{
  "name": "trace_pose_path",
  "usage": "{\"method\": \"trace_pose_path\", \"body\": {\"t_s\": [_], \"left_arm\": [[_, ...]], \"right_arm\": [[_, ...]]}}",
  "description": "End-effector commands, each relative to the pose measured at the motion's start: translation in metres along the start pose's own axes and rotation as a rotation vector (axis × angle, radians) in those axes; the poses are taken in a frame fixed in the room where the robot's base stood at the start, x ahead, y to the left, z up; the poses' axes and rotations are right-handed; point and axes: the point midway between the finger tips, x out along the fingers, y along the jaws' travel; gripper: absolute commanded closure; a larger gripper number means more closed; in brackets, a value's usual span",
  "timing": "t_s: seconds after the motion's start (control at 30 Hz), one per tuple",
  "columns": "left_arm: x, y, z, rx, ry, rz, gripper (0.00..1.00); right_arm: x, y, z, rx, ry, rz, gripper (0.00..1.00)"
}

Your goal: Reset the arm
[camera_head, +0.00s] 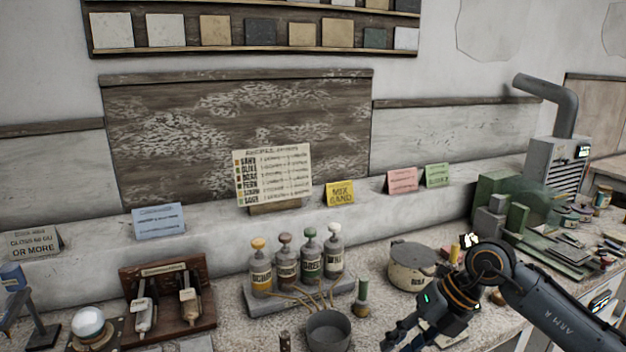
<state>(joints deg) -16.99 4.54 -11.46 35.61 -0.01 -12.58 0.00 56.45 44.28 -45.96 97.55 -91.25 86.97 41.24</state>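My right arm comes in from the lower right over the bench. Its dark gripper (405,338) points down and to the left, low in the view, to the right of a grey bowl. The fingertips are small and close to the bottom edge, so I cannot tell how far apart they are. I see nothing clearly held in it. My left gripper is not in view.
The grey bowl (328,332) stands before a rack of several bottles (297,262). A round lidded pot (412,268) stands behind my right gripper. A wooden holder (168,295) and a glass ball (88,325) are at left. A green machine (510,205) stands at right.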

Motion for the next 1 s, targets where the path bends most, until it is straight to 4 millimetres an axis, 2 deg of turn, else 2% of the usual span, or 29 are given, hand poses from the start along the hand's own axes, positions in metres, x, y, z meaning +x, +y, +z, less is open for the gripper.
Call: {"method": "trace_pose_path", "body": {"t_s": [0.03, 0.1, 0.17, 0.2, 0.3, 0.33, 0.4, 0.47, 0.57, 0.67, 0.7, 0.77, 0.8, 0.87, 0.9, 0.97, 1.0], "left_arm": [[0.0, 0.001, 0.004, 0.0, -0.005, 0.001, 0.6], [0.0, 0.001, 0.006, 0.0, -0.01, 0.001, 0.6], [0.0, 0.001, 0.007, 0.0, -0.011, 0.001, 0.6], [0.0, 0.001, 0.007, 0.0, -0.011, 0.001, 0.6], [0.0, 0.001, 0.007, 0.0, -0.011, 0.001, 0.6], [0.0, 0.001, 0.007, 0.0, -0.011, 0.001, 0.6], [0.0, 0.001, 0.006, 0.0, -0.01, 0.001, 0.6], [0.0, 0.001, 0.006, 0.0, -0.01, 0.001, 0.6], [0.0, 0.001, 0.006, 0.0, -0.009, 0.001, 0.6], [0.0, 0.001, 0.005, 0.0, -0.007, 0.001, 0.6], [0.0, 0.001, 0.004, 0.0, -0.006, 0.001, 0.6], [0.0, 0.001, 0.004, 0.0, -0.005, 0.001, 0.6], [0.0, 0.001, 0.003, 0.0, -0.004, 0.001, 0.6], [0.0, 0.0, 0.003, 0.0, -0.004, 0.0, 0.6], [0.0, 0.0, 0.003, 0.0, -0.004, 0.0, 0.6], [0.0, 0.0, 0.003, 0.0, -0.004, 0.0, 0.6], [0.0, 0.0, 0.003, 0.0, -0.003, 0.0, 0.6]], "right_arm": [[0.014, 0.021, -0.006, -0.021, 0.002, 0.093, 0.67], [0.028, 0.058, -0.014, -0.044, -0.009, 0.26, 0.67], [0.035, 0.096, -0.023, -0.047, -0.028, 0.441, 0.67], [0.035, 0.122, -0.028, -0.035, -0.048, 0.572, 0.67], [0.018, 0.173, -0.033, 0.046, -0.121, 0.891, 0.67], [0.01, 0.184, -0.032, 0.084, -0.149, 0.98, 0.67], [-0.012, 0.198, -0.027, 0.199, -0.22, 1.172, 0.67], [-0.03, 0.199, -0.019, 0.326, -0.289, 1.316, 0.67], [-0.054, 0.177, -0.001, 0.588, -0.418, 1.502, 0.67], [-0.061, 0.13, 0.014, 0.903, -0.557, 1.607, 0.67], [-0.058, 0.107, 0.017, 1.042, -0.612, 1.623, 0.67], [-0.048, 0.069, 0.016, 1.258, -0.691, 1.618, 0.67], [-0.037, 0.041, 0.012, 1.407, -0.74, 1.593, 0.67], [-0.017, 0.002, -0.002, 1.628, -0.804, 1.526, 0.67], [-0.001, -0.021, -0.014, 1.768, -0.838, 1.465, 0.67], [0.023, -0.052, -0.038, 1.963, -0.876, 1.353, 0.67], [0.038, -0.07, -0.057, 2.082, -0.893, 1.269, 0.67]]}}
